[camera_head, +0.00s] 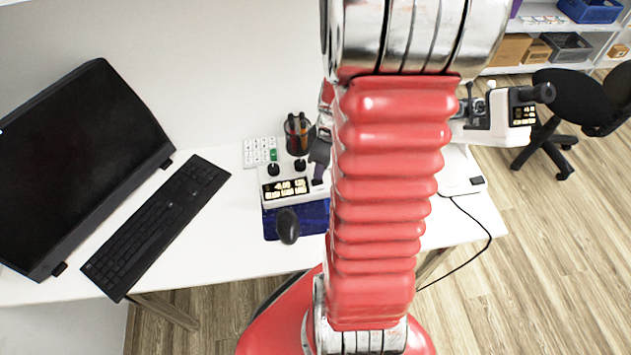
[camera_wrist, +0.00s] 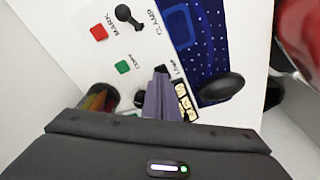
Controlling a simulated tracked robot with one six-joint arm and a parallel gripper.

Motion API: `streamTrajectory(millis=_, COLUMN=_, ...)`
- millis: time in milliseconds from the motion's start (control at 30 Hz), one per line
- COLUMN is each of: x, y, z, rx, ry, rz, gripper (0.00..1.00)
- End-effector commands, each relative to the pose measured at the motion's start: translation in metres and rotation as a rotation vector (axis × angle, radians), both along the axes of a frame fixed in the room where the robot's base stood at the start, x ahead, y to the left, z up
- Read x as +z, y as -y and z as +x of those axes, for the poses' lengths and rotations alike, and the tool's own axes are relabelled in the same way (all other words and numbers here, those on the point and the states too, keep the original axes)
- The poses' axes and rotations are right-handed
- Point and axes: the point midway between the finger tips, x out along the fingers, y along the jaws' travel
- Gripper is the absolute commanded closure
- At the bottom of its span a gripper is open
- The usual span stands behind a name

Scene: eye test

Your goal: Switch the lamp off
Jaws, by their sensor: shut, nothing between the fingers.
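My gripper (camera_wrist: 160,80) is shut and empty. Its dark fingers point at a white control panel (camera_wrist: 110,55) in the wrist view. The panel carries a red button (camera_wrist: 98,32), a black lever (camera_wrist: 128,17) and a green button (camera_wrist: 123,67). A small label near the fingertips seems to read "Lamp"; the fingers partly hide the dark control beside it. I cannot tell whether they touch. Lit yellowish cells (camera_wrist: 186,103) show right of the fingers. In the head view the fingers (camera_head: 318,165) are beside a white unit (camera_head: 270,200) with black knobs.
A pen cup (camera_head: 298,134) stands close behind the white unit. A monitor (camera_head: 80,165) and keyboard (camera_head: 155,225) occupy the desk's left. A white machine (camera_head: 485,135) stands to the right, partly behind my arm. An office chair (camera_head: 570,110) is beyond the desk.

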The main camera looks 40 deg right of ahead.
Motion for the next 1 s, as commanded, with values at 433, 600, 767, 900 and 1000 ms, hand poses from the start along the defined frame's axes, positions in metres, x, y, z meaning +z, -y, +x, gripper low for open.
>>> streamTrajectory(millis=433, x=-0.0006, y=0.0, z=0.0, rx=0.0, ry=0.0, rz=0.0, gripper=1.0)
streamTrajectory(millis=600, x=-0.0024, y=-0.0001, z=0.0, rx=0.0, ry=0.0, rz=0.0, gripper=1.0)
streamTrajectory(millis=767, x=-0.004, y=0.0, z=0.0001, rx=0.0, ry=0.0, rz=0.0, gripper=1.0)
streamTrajectory(millis=900, x=-0.0054, y=0.0, z=0.0001, rx=0.0, ry=0.001, rz=0.0, gripper=1.0)
streamTrajectory(millis=1000, x=-0.0065, y=0.0, z=0.0002, rx=0.0, ry=0.001, rz=0.0, gripper=1.0)
